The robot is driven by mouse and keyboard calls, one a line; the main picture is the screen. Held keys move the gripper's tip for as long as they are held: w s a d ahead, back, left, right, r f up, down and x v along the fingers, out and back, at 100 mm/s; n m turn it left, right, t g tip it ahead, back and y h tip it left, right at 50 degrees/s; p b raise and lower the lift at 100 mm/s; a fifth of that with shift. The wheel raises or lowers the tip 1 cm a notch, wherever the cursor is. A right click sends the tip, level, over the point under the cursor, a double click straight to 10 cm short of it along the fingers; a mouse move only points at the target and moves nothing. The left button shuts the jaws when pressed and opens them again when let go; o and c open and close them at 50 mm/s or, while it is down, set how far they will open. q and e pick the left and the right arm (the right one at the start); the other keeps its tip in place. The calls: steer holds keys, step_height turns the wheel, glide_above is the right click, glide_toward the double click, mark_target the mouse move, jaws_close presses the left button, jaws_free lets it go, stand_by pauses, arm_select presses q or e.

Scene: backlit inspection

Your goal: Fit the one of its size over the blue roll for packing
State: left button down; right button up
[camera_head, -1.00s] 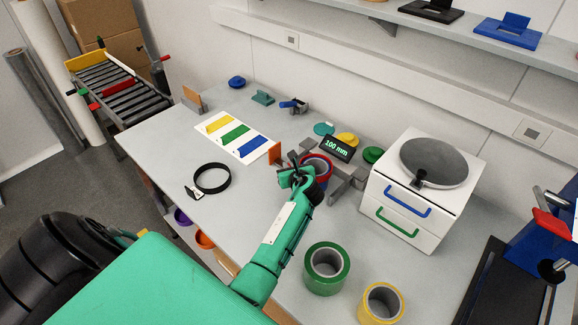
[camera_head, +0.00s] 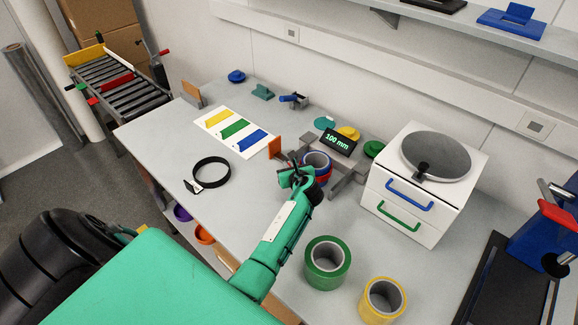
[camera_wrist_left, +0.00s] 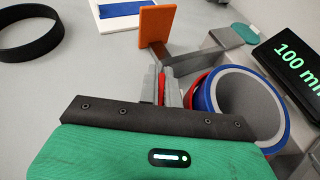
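The blue roll (camera_head: 318,158) stands upright in a grey holder beside a display reading "100 mm" (camera_head: 338,143); it also shows in the left wrist view (camera_wrist_left: 210,92). How far down the ring sits is partly hidden. A black ring with a tag (camera_head: 211,163) lies on the table. My right gripper is out of view.
A green roll (camera_head: 327,283) and a yellow roll (camera_head: 365,305) stand near the front. A white drawer unit (camera_head: 435,230) is right of the holder. An orange plate (camera_head: 275,147) stands just left of it. The table's left middle is mostly clear.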

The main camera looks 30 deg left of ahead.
arm_select(q)
steer(key=shift+f, duration=0.2)
steer(key=c, duration=1.5)
jaws_free()
steer(key=shift+c, duration=0.2)
steer(key=shift+d, duration=0.1)
steer(key=b+v, duration=0.2)
steer(key=v, duration=1.1)
steer(key=shift+s+d, duration=0.2)
steer(key=shift+s, duration=0.05)
steer(key=shift+s, duration=0.1)
